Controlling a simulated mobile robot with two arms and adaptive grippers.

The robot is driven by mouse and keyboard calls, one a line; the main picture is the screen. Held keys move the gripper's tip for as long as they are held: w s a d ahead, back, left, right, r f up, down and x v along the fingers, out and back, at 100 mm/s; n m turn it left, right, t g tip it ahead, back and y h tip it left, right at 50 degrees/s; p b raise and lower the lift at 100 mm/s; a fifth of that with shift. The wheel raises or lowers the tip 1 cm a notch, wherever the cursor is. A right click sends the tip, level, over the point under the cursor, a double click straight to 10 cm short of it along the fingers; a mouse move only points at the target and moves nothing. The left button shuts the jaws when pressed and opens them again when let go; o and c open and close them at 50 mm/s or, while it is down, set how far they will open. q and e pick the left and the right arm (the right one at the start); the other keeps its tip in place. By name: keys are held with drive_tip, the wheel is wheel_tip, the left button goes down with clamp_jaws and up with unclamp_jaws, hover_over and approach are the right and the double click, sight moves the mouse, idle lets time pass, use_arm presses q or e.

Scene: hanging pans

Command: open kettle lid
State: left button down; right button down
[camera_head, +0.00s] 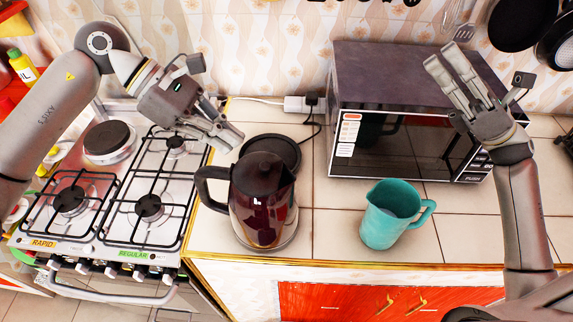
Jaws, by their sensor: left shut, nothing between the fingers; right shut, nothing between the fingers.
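The kettle (262,207) stands upright on the counter near its front edge, with a dark red see-through body and a black handle (211,186) on its left. Its dark lid (262,170) appears to lie flat on top, though its edge is hard to make out. My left gripper (232,137) is shut and empty, above and behind the kettle's handle, apart from the lid in the picture. My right gripper (447,62) is shut and empty, raised in front of the microwave's right side with its fingers pointing up, far from the kettle.
A black round base (270,147) with a cord lies behind the kettle. A teal jug (391,214) stands to the right. A gas stove (120,205) is at left, a microwave (400,105) behind. Pans (521,22) hang top right. The counter between kettle and jug is clear.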

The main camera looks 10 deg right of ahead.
drive_tip(key=s+a+n+g+h, duration=0.2)
drive_tip(key=a+n+g+h, duration=0.45)
drive_tip(key=a+g, duration=1.4)
drive_tip(key=m+t+h, duration=0.5)
drive_tip(key=t+h, duration=0.3)
drive_tip(key=h, duration=0.5)
approach(256, 170)
drive_tip(key=s+d+r, duration=0.2)
drive_tip(key=s+d, duration=0.1)
drive_tip(key=s, duration=0.1)
drive_tip(key=d+h, duration=0.1)
drive_tip(key=shift+t, duration=0.25)
drive_tip(key=f, duration=0.3)
drive_tip(key=a+f, duration=0.1)
drive_tip(key=f, duration=0.2)
drive_tip(key=w+f, duration=0.1)
drive_tip(key=f, duration=0.2)
drive_tip(key=shift+a+f, duration=0.2)
drive_tip(key=shift+a, duration=0.05)
